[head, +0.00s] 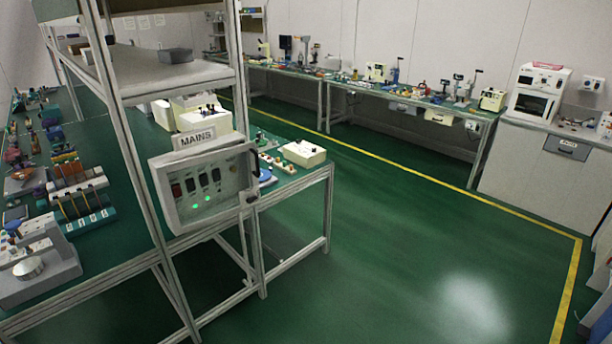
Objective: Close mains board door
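The mains board (168,204) is a pale grey box fixed to the frame of the bench at left centre, under a white sign reading MAINS (195,138). Its face shows dark switches (203,182) and two lit green lamps (208,198). A pale-rimmed panel, which looks like a see-through door, seems to lie in front of the switches, with a dark part (254,160) at its right edge. I cannot tell how far the door stands open. Neither of my grippers is in view, so nothing of mine touches the board.
The bench (300,183) carries small equipment and has a grey upper shelf (150,78) on metal posts (125,130). The green floor (390,240) right of it is clear. A yellow line (440,180) runs before the far benches and a grey cabinet (530,180).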

